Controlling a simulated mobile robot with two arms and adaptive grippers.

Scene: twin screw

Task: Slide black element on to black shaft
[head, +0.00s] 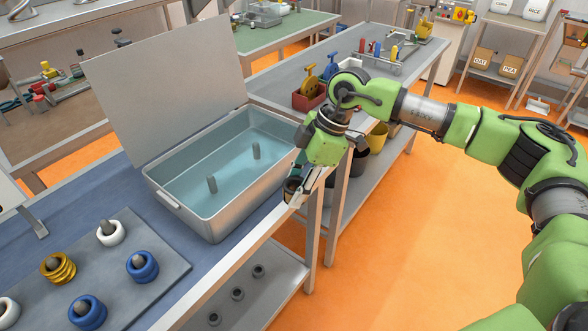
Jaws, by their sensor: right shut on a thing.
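My right gripper (302,194) points down at the right edge of the table, beside the open metal tub. It is shut on the black element (291,185), a small dark ring partly hidden by the fingers. I cannot tell which post is the black shaft. A grey plate (150,238) at the lower left carries short grey posts with white (120,236), yellow (70,269) and blue (154,270) rings around them. My left gripper is not in view.
Dark rings (237,293) sit on a lower shelf. A red bin (309,97) with tools stands behind my gripper. Orange floor is clear at right.

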